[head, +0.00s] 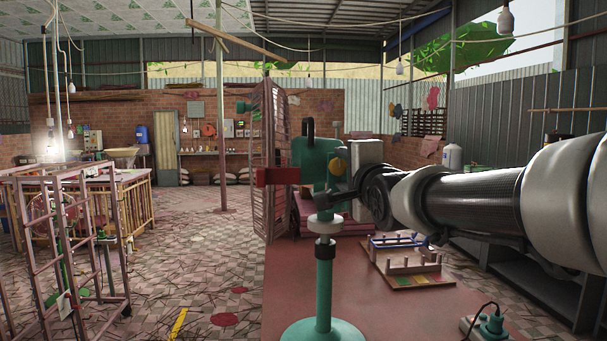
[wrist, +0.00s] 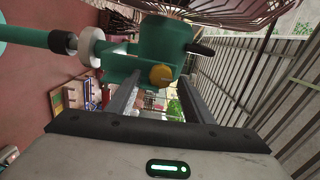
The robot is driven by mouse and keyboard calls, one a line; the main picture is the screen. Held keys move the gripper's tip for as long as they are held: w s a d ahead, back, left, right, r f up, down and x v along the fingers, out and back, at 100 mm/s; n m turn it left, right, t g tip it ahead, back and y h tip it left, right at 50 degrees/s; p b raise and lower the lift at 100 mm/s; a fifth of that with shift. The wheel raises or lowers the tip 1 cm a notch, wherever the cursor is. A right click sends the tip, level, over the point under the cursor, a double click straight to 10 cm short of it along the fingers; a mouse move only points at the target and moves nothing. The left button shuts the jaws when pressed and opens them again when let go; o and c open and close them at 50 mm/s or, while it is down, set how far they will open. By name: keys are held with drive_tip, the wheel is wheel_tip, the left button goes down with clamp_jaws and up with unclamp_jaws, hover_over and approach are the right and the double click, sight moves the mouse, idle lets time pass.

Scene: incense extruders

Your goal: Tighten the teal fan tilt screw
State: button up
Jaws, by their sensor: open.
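The teal fan (head: 318,160) stands upright on a teal pole and round base (head: 323,331), its pinkish wire cage (head: 268,160) facing left. In the wrist view its teal housing (wrist: 165,42) fills the upper middle. A round orange-yellow knob (wrist: 161,76), apparently the tilt screw, sits at the housing's lower edge. My gripper (wrist: 160,84) is open, with its two dark fingers on either side of the knob. I cannot tell whether they touch it. In the head view my arm reaches in from the right and the fingertips are hard to make out beside the fan.
A dark lever (wrist: 201,49) sticks out of the housing near my right-hand finger. The fan's pole with a white collar (wrist: 91,46) is at left. A rack with pegs (head: 408,262) stands on the reddish floor behind. A power strip (head: 487,322) lies at lower right.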

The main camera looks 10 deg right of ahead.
drive_tip(key=s+d, duration=0.1)
drive_tip(key=s, duration=1.6)
drive_tip(key=s+a+f+n+g, duration=0.1)
drive_tip(key=s+f+n+g, duration=0.35)
drive_tip(key=f, duration=0.45)
drive_tip(key=s+f+n+g+h, duration=0.1)
drive_tip(key=s+f+n+g, duration=0.25)
drive_tip(key=f+n, duration=0.4)
drive_tip(key=s+a+f+n+g, duration=0.1)
drive_tip(key=s+f+n+g, duration=0.35)
drive_tip(key=f, duration=0.55)
wheel_tip(320, 180, up, 14)
drive_tip(key=s+p, duration=0.2)
drive_tip(key=p, duration=1.2)
drive_tip(key=shift+d, duration=0.1)
